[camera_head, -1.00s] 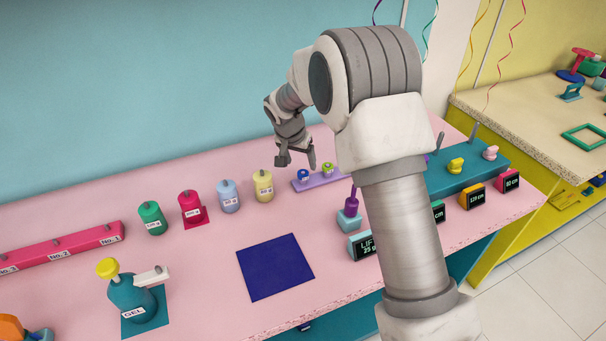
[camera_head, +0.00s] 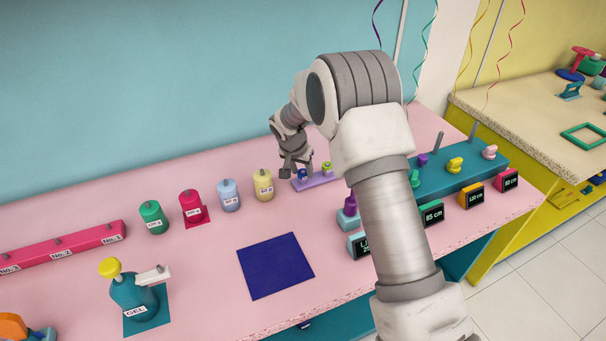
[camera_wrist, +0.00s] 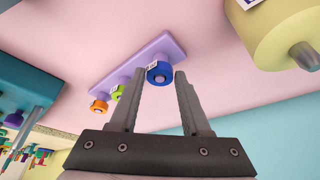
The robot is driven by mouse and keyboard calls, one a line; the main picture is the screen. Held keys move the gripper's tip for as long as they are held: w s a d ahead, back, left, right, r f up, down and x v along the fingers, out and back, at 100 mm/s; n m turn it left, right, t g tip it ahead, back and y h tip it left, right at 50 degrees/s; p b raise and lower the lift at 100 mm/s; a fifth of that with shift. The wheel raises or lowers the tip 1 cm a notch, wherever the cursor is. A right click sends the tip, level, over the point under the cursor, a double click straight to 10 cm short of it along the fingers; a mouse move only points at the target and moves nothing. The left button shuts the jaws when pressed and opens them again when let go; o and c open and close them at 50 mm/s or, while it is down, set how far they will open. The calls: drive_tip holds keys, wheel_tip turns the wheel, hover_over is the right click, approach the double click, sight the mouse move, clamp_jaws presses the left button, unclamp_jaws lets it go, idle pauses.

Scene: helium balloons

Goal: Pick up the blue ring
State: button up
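Whether the fingertips are level with the ring I cannot tell. In the head view my gripper (camera_head: 295,172) is over the left end of the rack. Nothing is held.
The purple rack (camera_wrist: 140,62) also carries a green ring (camera_wrist: 117,93) and an orange ring (camera_wrist: 99,106). A cream canister (camera_head: 263,185) stands just left of the rack. A teal stand (camera_head: 465,168) is to the right.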

sight(302, 174)
clamp_jaws()
drive_tip(key=shift+r, duration=0.1)
drive_tip(key=shift+r, duration=0.2)
wheel_tip(302, 174, up, 4)
drive_tip(key=shift+f, duration=0.15)
drive_tip(key=s+d+r, duration=0.1)
drive_tip(key=d+r, duration=0.2)
drive_tip(key=d, duration=0.2)
drive_tip(key=s+d+r+b, duration=0.1)
drive_tip(key=d+r, duration=0.2)
drive_tip(key=d, duration=0.3)
drive_tip(key=shift+s+d+r, duration=0.15)
drive_tip(key=shift+d+r, duration=0.1)
drive_tip(key=shift+r, duration=0.15)
